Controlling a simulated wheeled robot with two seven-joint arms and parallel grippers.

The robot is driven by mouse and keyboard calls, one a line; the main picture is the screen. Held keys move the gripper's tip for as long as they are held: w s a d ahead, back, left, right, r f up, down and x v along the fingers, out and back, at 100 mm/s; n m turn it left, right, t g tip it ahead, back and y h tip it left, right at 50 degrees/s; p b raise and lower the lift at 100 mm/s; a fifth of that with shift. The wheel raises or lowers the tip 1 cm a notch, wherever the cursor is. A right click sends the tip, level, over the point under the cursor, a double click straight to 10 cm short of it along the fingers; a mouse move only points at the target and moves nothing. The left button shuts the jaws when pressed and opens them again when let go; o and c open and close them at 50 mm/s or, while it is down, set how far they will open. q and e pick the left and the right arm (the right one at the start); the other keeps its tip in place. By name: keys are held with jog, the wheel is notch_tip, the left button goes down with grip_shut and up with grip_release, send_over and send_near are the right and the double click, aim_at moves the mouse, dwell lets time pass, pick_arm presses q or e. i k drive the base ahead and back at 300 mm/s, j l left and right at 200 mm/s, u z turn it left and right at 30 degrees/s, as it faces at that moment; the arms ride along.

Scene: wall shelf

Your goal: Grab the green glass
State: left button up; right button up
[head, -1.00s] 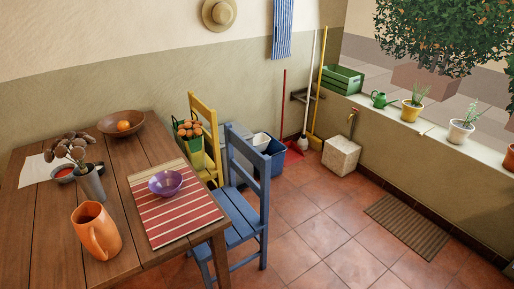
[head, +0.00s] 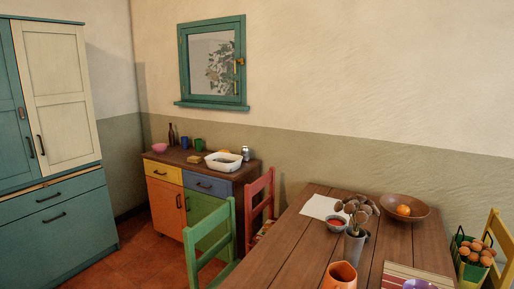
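A small green glass (head: 198,144) stands upright on the wooden top of a low sideboard (head: 226,176) against the back wall. A blue cup (head: 185,142) stands just left of it, and a white basin (head: 223,162) is to its right and nearer. Neither of my grippers is in view.
A brown bottle, a pink bowl (head: 159,148) and a can (head: 245,153) also stand on the sideboard. A green chair (head: 211,240), a red chair (head: 260,200) and the wooden table (head: 285,240) stand before and beside it. Open floor (head: 150,262) lies between cupboard and green chair.

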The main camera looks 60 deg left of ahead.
aim_at(198, 142)
jog(key=u, duration=2.5)
jog(key=i+j+u, duration=0.15)
jog(key=i+u, duration=0.15)
jog(key=i+j+u, duration=0.35)
jog(key=i, duration=0.2)
jog(key=i+u, duration=0.35)
jog(key=i, duration=0.15)
jog(key=i+u, duration=0.35)
jog(key=i, duration=0.25)
jog(key=i+z, duration=0.3)
jog(key=i, duration=0.25)
jog(key=i+z, duration=0.3)
jog(key=i, duration=0.3)
jog(key=i+j+z, duration=0.3)
jog(key=i, duration=0.25)
